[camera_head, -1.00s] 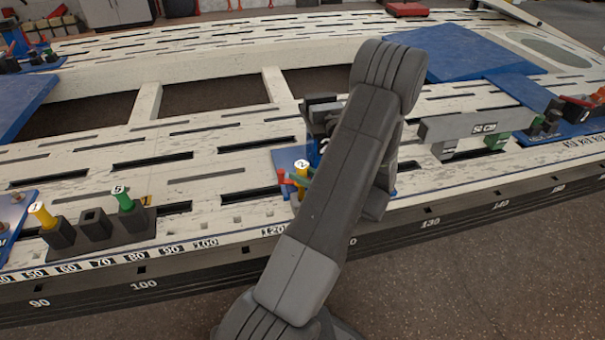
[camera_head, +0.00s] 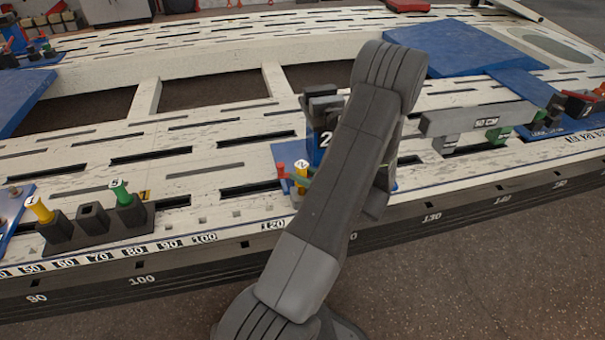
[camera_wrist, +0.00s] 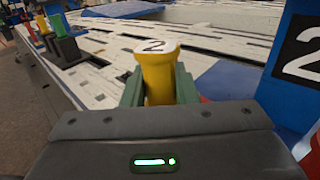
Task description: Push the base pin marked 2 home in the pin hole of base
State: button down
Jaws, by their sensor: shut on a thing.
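The yellow base pin marked 2 (camera_wrist: 158,75) stands upright between the green fingers of my gripper (camera_wrist: 160,92) in the wrist view, and the fingers are shut on it. The pin also shows in the head view (camera_head: 301,171), just left of my arm. The base is a blue plate (camera_head: 286,153) with a blue upright marked 2 (camera_head: 326,141); the plate (camera_wrist: 228,84) and the upright (camera_wrist: 290,75) also show at the right of the wrist view. The pin's lower end and the pin hole are hidden, so its depth cannot be told.
A dark holder (camera_head: 62,229) with a yellow pin marked 1 (camera_head: 40,209) and a green pin marked 5 (camera_head: 121,192) stands to the left. A red part (camera_head: 282,170) is close left of the pin. A grey 50 CM bar (camera_head: 478,120) lies to the right.

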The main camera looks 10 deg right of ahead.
jog(key=shift+f+b, duration=1.25)
jog(key=shift+f, duration=0.65)
jog(key=c, duration=1.1)
grip_release()
jog(key=shift+o, duration=0.2)
jog(key=p+v, duration=0.4)
jog(key=v, duration=1)
jog(key=shift+a+r, duration=0.1)
jog(key=shift+a, duration=0.05)
jog(key=b+x, duration=0.4)
jog(key=x, duration=0.9)
jog(key=shift+w+a, duration=0.25)
jog(key=shift+w, duration=0.05)
jog(key=shift+r, duration=0.25)
